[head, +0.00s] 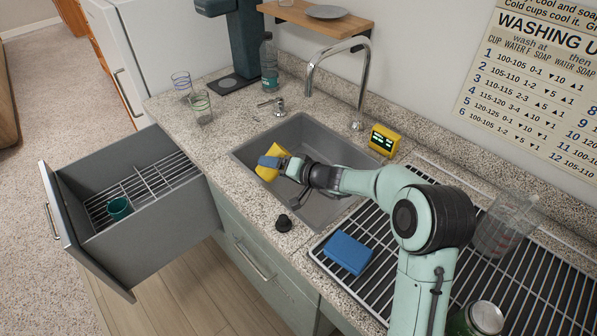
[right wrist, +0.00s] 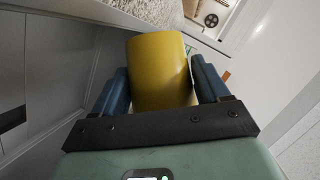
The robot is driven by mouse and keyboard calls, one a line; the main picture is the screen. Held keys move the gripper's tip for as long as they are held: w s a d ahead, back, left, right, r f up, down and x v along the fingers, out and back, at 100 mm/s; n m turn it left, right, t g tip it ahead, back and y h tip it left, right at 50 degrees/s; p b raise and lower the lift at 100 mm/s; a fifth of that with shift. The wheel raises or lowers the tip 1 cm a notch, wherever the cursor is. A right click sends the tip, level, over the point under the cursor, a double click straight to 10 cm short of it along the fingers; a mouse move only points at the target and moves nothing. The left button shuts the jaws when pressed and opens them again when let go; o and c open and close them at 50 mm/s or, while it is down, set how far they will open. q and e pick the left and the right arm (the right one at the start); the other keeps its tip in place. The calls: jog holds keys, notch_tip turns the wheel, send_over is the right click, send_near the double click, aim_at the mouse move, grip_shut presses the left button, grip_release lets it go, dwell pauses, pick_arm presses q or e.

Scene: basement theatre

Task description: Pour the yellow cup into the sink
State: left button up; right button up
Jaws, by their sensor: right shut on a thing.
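The yellow cup (head: 267,173) is in my right gripper (head: 274,163), over the left part of the grey sink (head: 324,206). The cup also shows in the right wrist view (right wrist: 158,72), between the two blue fingers of the gripper (right wrist: 162,92), which are shut on its sides. In the head view the cup looks tilted, and the gripper covers its middle. I cannot see into the cup, and no liquid is seen leaving it. My left gripper is not in view.
A faucet (head: 364,85) arches behind the sink. A yellow timer (head: 384,140) and a drying rack with a blue sponge (head: 348,252) and a clear jug (head: 503,222) lie right. Glasses (head: 201,107) stand left. An open drawer (head: 165,215) holds a teal cup (head: 119,208).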

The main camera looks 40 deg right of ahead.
aim_at(266, 169)
jog(key=n+b, duration=0.1)
jog(key=h+b, duration=0.1)
jog(key=b, duration=0.1)
jog(key=shift+a+r+n, duration=0.15)
jog(key=shift+r+n, duration=0.2)
jog(key=shift+n, duration=0.05)
jog(key=shift+a+r+n+g+h+b, duration=0.4)
jog(key=shift+a+n+h+b, duration=0.15)
jog(key=shift+b, duration=0.3)
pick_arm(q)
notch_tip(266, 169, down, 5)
pick_arm(e)
jog(key=shift+w+a+r+n+h, duration=0.1)
jog(key=shift+a+r+n+h, duration=0.15)
jog(key=shift+a+n+h, duration=0.1)
jog(key=shift+a+r+n+h+p, duration=0.35)
jog(key=shift+a+r+n+h, duration=0.1)
jog(key=shift+a+n+h, duration=0.05)
jog(key=shift+w+a+r+n+h+p, duration=0.1)
jog(key=shift+a+r+n+h+p, duration=0.35)
jog(key=shift+p, duration=0.45)
jog(key=shift+a+n+g+h+p, duration=0.3)
jog(key=shift+n+h+p, duration=0.2)
jog(key=shift+p, duration=0.5)
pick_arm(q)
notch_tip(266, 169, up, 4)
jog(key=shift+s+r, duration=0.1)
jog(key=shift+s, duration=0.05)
